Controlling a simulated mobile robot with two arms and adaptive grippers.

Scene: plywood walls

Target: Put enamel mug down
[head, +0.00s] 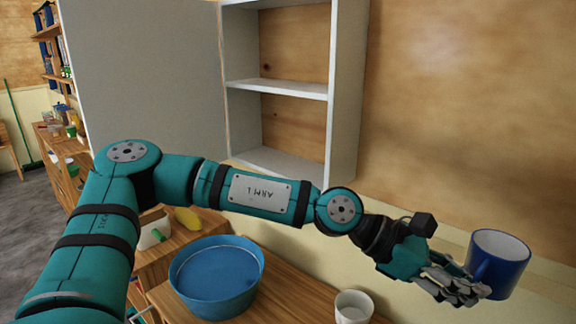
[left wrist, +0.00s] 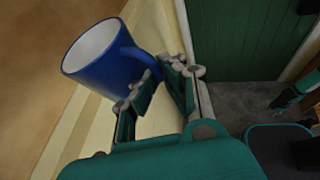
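The enamel mug (head: 498,264) is dark blue outside and white inside. In the head view it is at the far right, held in the air near the wall, its open top up and slightly tilted. My left gripper (head: 466,288) is at the mug's left side, with its fingers closed around the handle. In the left wrist view the mug (left wrist: 105,65) is at the upper left, and its handle runs between the fingertips of my left gripper (left wrist: 163,88). The mug looks empty where its inside shows. My right gripper is not in view.
A wooden counter (head: 277,295) runs below my left arm. On it stand a blue bowl (head: 217,283) and a white cup (head: 353,307). A yellow object (head: 187,218) lies farther left. An open white wall cabinet (head: 275,88) with empty shelves hangs above, its door (head: 140,75) swung left.

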